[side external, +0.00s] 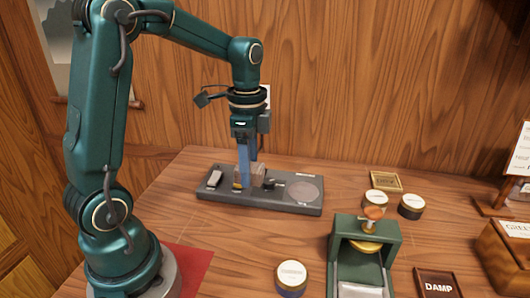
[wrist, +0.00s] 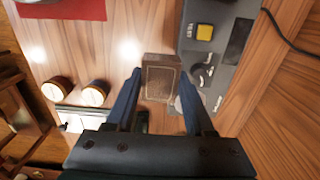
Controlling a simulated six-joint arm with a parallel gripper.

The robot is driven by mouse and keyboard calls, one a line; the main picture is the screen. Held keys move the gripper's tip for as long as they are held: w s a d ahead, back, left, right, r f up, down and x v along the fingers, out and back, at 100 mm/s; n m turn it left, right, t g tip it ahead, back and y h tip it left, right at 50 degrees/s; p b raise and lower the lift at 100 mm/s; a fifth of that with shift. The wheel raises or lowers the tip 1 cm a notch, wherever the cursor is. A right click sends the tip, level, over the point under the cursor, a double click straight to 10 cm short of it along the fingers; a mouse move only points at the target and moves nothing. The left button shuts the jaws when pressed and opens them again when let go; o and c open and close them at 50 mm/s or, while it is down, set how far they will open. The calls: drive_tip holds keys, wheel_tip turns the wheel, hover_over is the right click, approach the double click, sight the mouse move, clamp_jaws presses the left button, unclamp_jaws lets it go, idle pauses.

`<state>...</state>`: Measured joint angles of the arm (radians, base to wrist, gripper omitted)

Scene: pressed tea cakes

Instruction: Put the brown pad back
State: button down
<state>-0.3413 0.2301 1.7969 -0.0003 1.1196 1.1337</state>
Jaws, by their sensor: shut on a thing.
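A brown block with a paler edge, which looks like the brown pad (wrist: 162,80), sits between the fingertips of my gripper (wrist: 160,84) in the wrist view. My gripper (side external: 251,174) is shut on it. In the side view the pad (side external: 259,172) shows as a pale brownish block beside a blue finger, over or just in front of the grey test unit (side external: 285,202). I cannot tell how high it is held. The unit has a round plate (side external: 303,191), a dark knob and a yellow button (wrist: 204,32), and it lies right of the pad in the wrist view.
A green press (side external: 391,233) stands at the front right. Lidded jars (side external: 291,272) stand near it, and others (side external: 411,206) stand behind. A red mat (side external: 190,265) lies by my base.

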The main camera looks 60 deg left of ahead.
hover_over(294, 242)
wheel_tip(294, 242, down, 7)
drive_tip(key=shift+a+r, duration=0.1)
drive_tip(key=shift+r, duration=0.1)
drive_tip(key=shift+f, duration=2.05)
drive_tip(key=shift+f, duration=0.15)
drive_tip(key=shift+c, duration=1.4)
unclamp_jaws()
